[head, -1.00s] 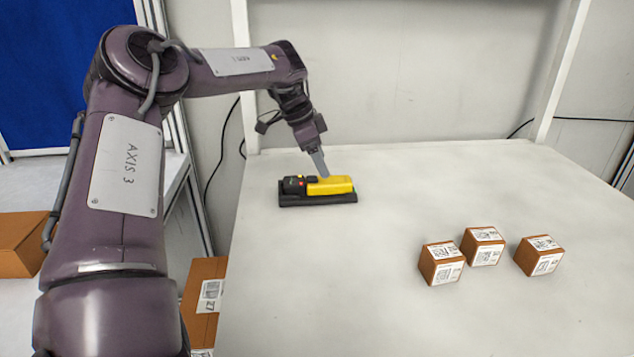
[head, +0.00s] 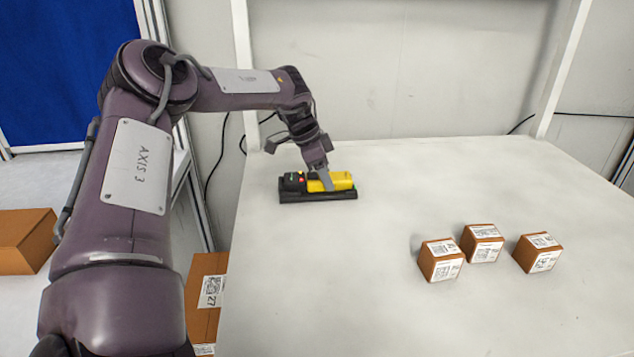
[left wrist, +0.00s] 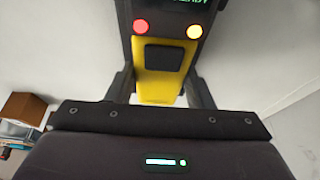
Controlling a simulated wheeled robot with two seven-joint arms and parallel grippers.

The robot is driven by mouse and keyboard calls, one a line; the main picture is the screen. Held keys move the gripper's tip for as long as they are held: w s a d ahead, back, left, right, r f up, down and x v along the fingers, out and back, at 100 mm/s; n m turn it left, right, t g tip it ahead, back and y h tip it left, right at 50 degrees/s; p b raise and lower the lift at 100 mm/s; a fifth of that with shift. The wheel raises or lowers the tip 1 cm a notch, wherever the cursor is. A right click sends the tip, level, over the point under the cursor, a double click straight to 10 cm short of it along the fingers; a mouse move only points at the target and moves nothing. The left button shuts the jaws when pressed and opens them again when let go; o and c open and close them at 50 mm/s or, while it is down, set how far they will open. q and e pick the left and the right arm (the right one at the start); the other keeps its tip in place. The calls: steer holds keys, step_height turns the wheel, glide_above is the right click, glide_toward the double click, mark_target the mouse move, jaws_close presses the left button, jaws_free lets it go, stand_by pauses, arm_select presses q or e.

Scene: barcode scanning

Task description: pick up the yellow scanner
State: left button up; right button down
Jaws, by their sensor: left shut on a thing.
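The yellow scanner (head: 342,180) with a black head end lies in its black base (head: 320,196) at the back left of the white table. My left gripper (head: 328,184) is over the yellow body, pointing down, and is shut on it. In the left wrist view, the yellow scanner (left wrist: 160,83) lies between the two grey fingers (left wrist: 158,90), with a red light, an orange light and a dark pad on top. Its far end runs out of the top of that view. My right gripper is not in view.
The white table (head: 300,270) is bare around the base. Three small brown boxes with labels, the left (head: 440,260), the middle (head: 482,243) and the right (head: 538,253), stand at the right. Larger cartons (head: 207,290) are beside the table's left edge. A wall closes the back.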

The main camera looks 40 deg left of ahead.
arm_select(q)
steer(key=shift+c, duration=1.4)
steer(key=shift+r, duration=0.2)
